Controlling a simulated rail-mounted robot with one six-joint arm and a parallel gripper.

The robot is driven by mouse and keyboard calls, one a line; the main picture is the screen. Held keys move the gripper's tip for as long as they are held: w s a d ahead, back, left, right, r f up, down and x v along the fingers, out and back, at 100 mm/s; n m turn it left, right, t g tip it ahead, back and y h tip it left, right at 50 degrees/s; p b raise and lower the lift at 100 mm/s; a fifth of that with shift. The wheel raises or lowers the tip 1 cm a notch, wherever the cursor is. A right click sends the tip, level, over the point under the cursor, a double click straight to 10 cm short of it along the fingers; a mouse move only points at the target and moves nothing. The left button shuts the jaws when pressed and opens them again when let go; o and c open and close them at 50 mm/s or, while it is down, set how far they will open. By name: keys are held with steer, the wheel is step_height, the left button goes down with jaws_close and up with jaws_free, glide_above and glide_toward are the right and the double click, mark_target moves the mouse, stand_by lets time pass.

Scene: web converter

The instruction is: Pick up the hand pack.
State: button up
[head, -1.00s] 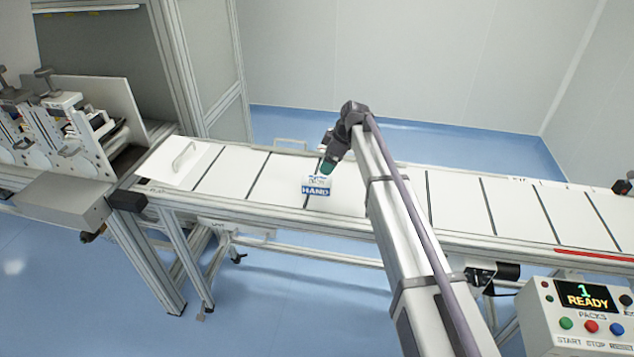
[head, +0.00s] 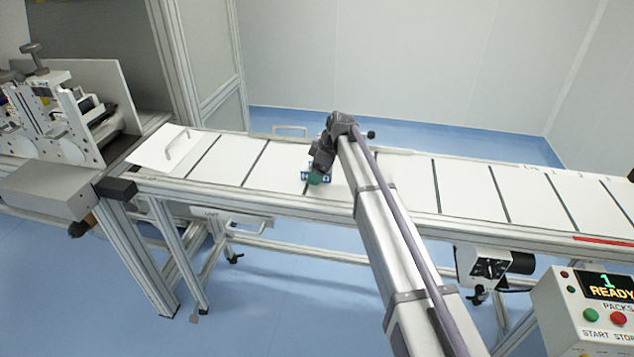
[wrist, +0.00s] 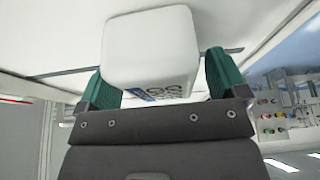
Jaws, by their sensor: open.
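The hand pack, a small white box with a blue label, sits on the white conveyor (head: 215,163). In the head view only parts of the hand pack (head: 305,176) show, as my gripper (head: 317,179) covers most of it. In the wrist view the hand pack (wrist: 150,52) fills the space between the two green fingers of my gripper (wrist: 160,82). One finger is on each side of the pack, and the jaws are open. Whether either finger touches the pack is hard to tell.
A converter machine (head: 60,115) stands at the left end of the conveyor. A control box (head: 590,308) reading "1 READY" stands at the lower right. A low rail runs along the conveyor's front edge. The belt on both sides of the pack is clear.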

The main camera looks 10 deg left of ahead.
steer(key=shift+r, duration=0.1)
steer(key=shift+f, duration=0.3)
stand_by(0.5)
steer(key=c, duration=1.1)
